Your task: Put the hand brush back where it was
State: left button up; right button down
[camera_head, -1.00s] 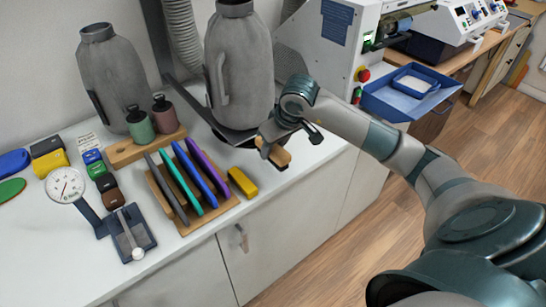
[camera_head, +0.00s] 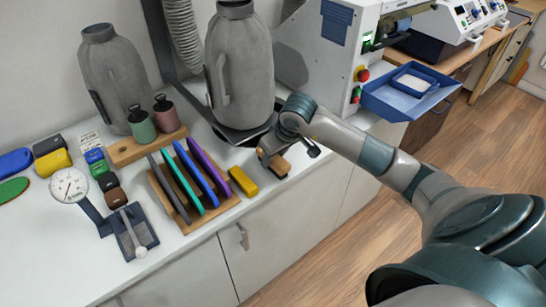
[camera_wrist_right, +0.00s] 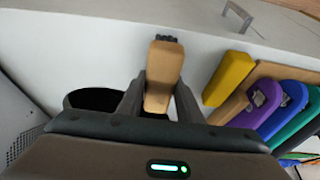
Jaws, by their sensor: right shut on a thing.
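The hand brush has a tan wooden body (camera_head: 280,166) with dark bristles at its end in the right wrist view (camera_wrist_right: 163,75). My right gripper (camera_head: 276,155) is shut on the brush, with one finger on each side of it. In the head view it is low over the front part of the white counter, right of the yellow block (camera_head: 243,181). I cannot tell whether the brush touches the counter. My left gripper is in no view.
A wooden rack (camera_head: 180,219) with several coloured slabs stands left of the yellow block. A large grey jug (camera_head: 240,75) stands on a dark plate behind my gripper. A blue tray (camera_head: 412,92) juts from the machine at right. The counter's front edge is close.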

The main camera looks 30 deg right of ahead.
jog(key=shift+f, duration=0.1)
jog(key=c, duration=1.3)
grip_release()
jog(key=shift+o, duration=0.2)
